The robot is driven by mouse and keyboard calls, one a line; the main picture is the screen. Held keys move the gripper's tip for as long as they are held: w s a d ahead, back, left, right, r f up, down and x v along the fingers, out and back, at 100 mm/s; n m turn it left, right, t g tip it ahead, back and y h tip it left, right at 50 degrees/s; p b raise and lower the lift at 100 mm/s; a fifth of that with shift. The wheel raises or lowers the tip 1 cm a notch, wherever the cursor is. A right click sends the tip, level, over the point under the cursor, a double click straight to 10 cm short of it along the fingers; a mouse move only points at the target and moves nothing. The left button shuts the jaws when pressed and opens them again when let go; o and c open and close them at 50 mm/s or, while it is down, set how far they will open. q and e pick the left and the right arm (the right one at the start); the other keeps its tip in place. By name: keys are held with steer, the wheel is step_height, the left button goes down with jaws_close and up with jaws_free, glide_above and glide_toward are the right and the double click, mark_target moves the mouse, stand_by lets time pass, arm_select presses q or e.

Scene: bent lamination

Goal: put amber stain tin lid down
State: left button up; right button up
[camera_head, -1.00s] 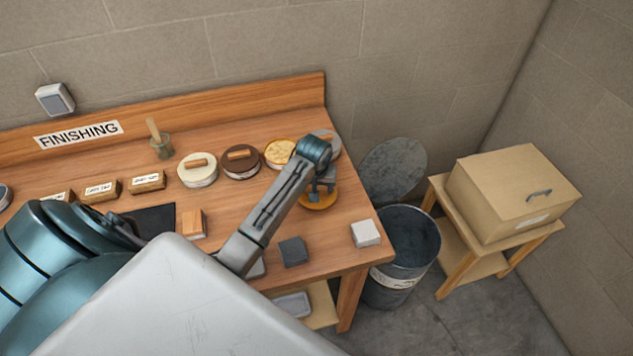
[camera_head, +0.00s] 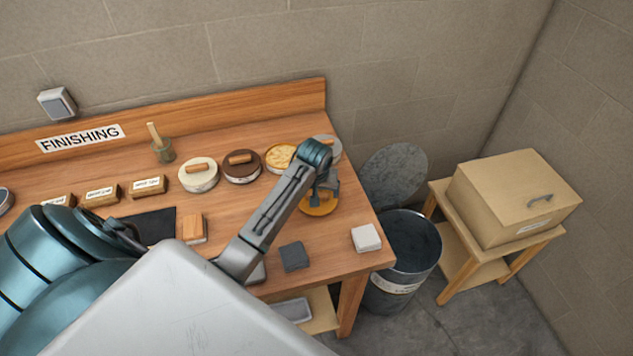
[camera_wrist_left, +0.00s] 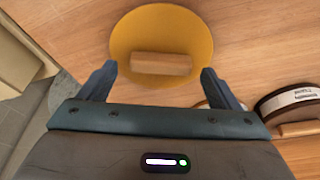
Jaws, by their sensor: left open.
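The amber stain tin lid (camera_head: 320,208) is a round yellow-orange disc with a wooden bar handle. It lies on the bench near the right end, in front of the open amber tin (camera_head: 280,157). The lid also shows in the left wrist view (camera_wrist_left: 162,28). My left gripper (camera_head: 322,192) is above the lid, partly hiding it. In the left wrist view its fingers (camera_wrist_left: 168,82) are open and apart, either side of the handle's line, with nothing between the tips. My right gripper is not in view.
A white-lidded tin (camera_head: 199,175) and a brown-lidded tin (camera_head: 241,166) stand left of the open tin. A dark block (camera_head: 294,256) and a white block (camera_head: 366,238) lie near the front edge. A metal bin (camera_head: 408,250) stands right of the bench (camera_head: 228,212).

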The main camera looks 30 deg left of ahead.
arm_select(q)
steer(key=b+v, duration=0.3)
steer(key=v, duration=0.8)
steer(key=shift+s, duration=0.1)
